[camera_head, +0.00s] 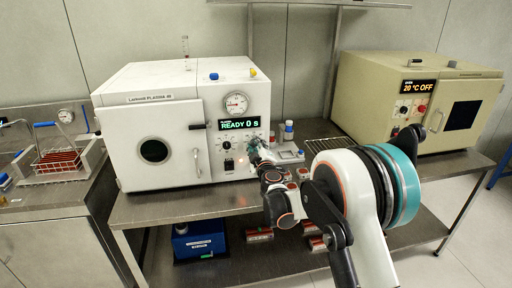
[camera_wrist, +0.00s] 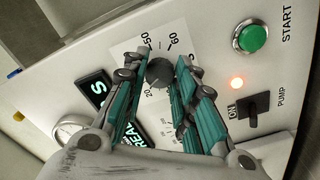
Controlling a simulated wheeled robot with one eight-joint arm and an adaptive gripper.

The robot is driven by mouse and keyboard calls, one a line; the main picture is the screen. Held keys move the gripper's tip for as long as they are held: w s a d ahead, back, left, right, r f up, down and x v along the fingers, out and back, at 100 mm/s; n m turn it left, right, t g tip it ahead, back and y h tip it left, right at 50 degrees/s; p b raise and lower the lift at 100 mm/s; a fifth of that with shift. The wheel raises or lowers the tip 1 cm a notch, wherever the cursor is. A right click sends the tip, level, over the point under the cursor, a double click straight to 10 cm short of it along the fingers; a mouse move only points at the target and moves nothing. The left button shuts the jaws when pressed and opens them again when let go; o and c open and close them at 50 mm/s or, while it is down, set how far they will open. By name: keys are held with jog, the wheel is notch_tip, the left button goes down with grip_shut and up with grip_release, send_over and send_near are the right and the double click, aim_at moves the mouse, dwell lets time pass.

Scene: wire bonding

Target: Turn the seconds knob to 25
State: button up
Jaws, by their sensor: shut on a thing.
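The seconds knob (camera_wrist: 160,73) is a dark round knob on a pale dial printed with numbers, some hidden by my fingers. My gripper (camera_wrist: 164,62) has its teal fingers on either side of the knob and is shut on it. In the head view my gripper (camera_head: 256,150) is at the machine's right front panel and hides the knob.
A green START button (camera_wrist: 251,38), a lit orange lamp (camera_wrist: 237,84) and a black PUMP switch (camera_wrist: 254,107) sit beside the knob. A round gauge (camera_head: 236,102) is above the display. A beige oven (camera_head: 375,100) stands on the right.

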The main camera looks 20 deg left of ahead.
jog(key=o, duration=1.1)
jog(key=shift+d+f, duration=0.1)
jog(key=shift+c, duration=0.2)
jog(key=shift+s, duration=0.1)
jog(key=v, duration=1.2)
